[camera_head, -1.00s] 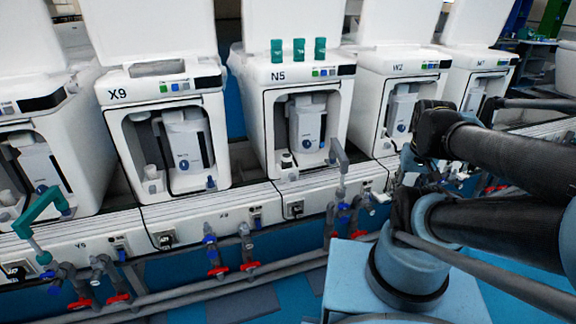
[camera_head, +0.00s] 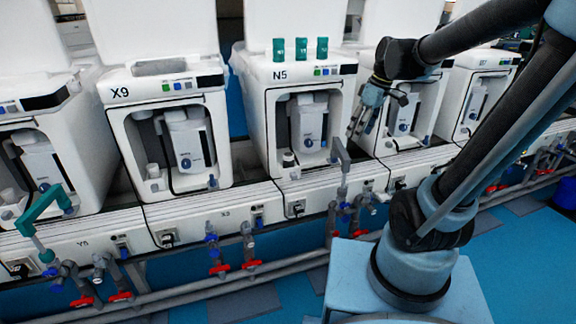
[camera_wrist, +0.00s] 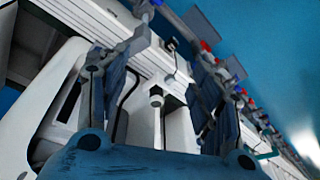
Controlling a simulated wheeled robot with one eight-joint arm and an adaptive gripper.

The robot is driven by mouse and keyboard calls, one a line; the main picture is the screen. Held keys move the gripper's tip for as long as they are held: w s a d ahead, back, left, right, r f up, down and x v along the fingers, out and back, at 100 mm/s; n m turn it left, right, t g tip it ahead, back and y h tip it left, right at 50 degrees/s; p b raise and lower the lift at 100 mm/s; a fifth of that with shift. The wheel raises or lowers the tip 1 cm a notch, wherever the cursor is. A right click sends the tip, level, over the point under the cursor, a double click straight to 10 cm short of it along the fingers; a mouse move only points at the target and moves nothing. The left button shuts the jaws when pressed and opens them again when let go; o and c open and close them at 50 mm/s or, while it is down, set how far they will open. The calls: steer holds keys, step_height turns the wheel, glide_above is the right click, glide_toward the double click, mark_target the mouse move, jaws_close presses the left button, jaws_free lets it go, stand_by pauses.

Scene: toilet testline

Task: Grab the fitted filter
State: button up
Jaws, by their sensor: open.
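Which part is the fitted filter is not certain. A small white cylinder with a dark cap (camera_head: 288,160) stands at the lower left inside the open bay of the machine N5 (camera_head: 266,100). A similar dark-capped white cylinder (camera_wrist: 156,98) shows between my fingers in the wrist view; I cannot tell for sure that it is the same one. My gripper (camera_head: 356,128) is open and empty, in front of the gap between N5 and the machine to its right. Its two blue fingers (camera_wrist: 160,62) are spread in the wrist view.
Three teal cartridges (camera_head: 301,49) stand on top of N5. A grey bent pipe (camera_head: 341,158) rises in front of N5, close to my gripper. The machine X9 (camera_head: 118,100) stands to the left. Pipes with red valves (camera_head: 251,265) run along the front below.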

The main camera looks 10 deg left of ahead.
steer(key=w+a+n+g+y, duration=0.1)
steer(key=w+a+n, duration=0.45)
steer(key=a, duration=0.45)
steer(key=n+g, duration=0.1)
steer(key=n, duration=0.3)
glide_toward(289, 155)
steer(key=x, duration=1)
steer(key=shift+w+a+f, duration=0.1)
steer(key=shift+w+a, duration=0.05)
steer(key=c, duration=1.2)
